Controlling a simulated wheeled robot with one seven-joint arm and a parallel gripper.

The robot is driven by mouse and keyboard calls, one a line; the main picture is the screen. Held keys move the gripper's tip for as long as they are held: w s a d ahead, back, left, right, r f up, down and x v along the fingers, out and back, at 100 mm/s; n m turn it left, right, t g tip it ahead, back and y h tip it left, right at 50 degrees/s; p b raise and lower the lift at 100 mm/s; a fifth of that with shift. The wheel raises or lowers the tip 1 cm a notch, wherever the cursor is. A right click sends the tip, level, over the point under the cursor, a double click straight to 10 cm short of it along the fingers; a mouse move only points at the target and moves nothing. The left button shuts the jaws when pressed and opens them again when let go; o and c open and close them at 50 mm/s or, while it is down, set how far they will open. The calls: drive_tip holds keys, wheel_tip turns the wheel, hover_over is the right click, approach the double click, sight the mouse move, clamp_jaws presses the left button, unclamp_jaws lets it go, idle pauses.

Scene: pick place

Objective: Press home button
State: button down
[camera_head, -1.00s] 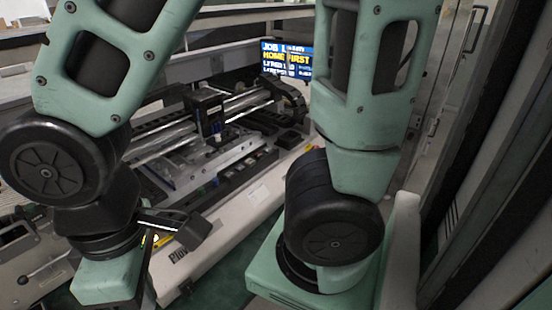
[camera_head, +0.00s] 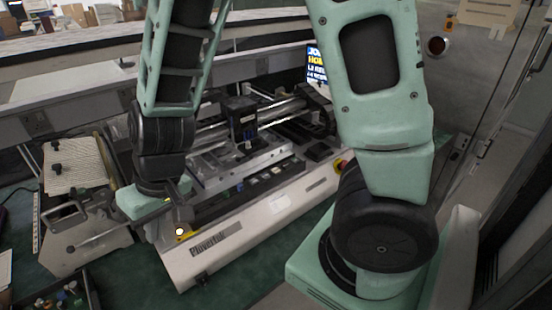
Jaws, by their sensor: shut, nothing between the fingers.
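A small lit button (camera_head: 180,232) on a yellow plate sits at the left front corner of the white machine (camera_head: 215,262); I take it to be the home button, though its label is not readable. My gripper (camera_head: 182,212) is shut and empty, close above this button in the picture. I cannot tell whether the tip touches it. A screen (camera_head: 317,66) at the back shows partly hidden text on a blue ground; my arm covers its right part.
A red button (camera_head: 341,165) on yellow stands on the machine's right front, close to my arm in the picture. A rail carriage (camera_head: 242,120) spans the machine. A vise-like device (camera_head: 90,215) and a parts tray (camera_head: 62,300) stand at left.

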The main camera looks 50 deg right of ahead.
drive_tip(key=w+d+m+t+h+p, duration=0.1)
drive_tip(key=w+d+m+h+p, duration=0.25)
drive_tip(key=w+d, duration=0.5)
drive_tip(key=r+m+g+h+p, duration=0.1)
drive_tip(key=m+g+h+p, duration=0.35)
drive_tip(key=m+h, duration=0.35)
hover_over(274, 172)
drive_tip(key=n, duration=0.1)
drive_tip(key=shift+t+h, duration=0.25)
drive_tip(key=shift+t, duration=0.2)
drive_tip(key=shift+f, duration=0.1)
wheel_tip(274, 172, down, 7)
drive_tip(key=b, duration=0.9)
drive_tip(key=shift+f+b, duration=0.4)
drive_tip(key=shift+f, duration=0.45)
drive_tip(key=shift+f, duration=0.4)
